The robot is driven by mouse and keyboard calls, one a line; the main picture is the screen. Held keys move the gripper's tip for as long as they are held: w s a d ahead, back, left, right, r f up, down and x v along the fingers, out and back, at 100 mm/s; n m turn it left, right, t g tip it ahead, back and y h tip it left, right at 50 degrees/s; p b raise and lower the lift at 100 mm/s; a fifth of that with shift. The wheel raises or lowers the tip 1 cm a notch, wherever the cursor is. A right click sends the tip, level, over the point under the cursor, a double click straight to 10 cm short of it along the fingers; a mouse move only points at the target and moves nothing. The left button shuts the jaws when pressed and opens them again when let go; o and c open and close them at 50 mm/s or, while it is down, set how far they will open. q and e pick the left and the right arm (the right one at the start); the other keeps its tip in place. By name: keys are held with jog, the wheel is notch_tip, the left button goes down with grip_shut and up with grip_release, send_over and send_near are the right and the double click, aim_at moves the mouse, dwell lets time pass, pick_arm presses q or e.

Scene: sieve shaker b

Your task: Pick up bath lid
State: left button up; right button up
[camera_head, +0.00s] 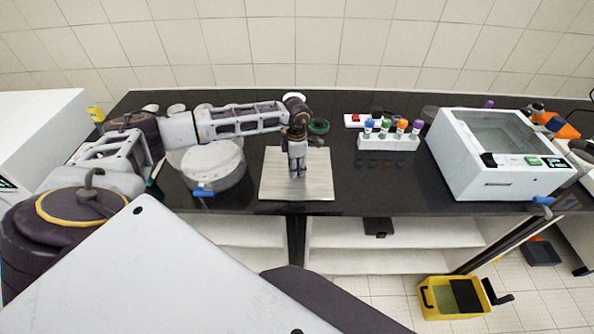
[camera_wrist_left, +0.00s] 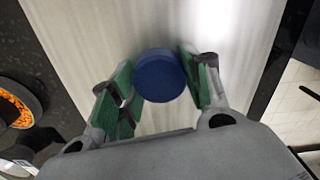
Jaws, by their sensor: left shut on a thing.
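The bath lid (camera_head: 272,180) is a flat, square, brushed-metal plate near the bench's front edge. In the left wrist view the metal plate (camera_wrist_left: 100,35) fills much of the background, with a round blue knob (camera_wrist_left: 160,76) in front of it. My left gripper (camera_head: 297,172) points straight down over the middle of the plate. In the left wrist view its green-padded fingers (camera_wrist_left: 158,88) are shut on the knob from both sides. The plate looks flat; I cannot tell whether it touches the bench. My right gripper is not in view.
A white bath-like device (camera_head: 500,190) with a window-like top stands at the right. A white rack (camera_head: 388,143) of colour-capped vials is behind the plate to its right. A round pale vessel (camera_head: 212,165) with a blue tap stands left. A yellow bucket (camera_head: 440,300) is on the floor.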

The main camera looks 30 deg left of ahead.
pick_arm(q)
jog(key=c, duration=0.7)
jog(key=shift+o, duration=0.2)
jog(key=shift+r, duration=0.1)
jog(key=shift+r+b, duration=0.95)
jog(key=shift+r, duration=4)
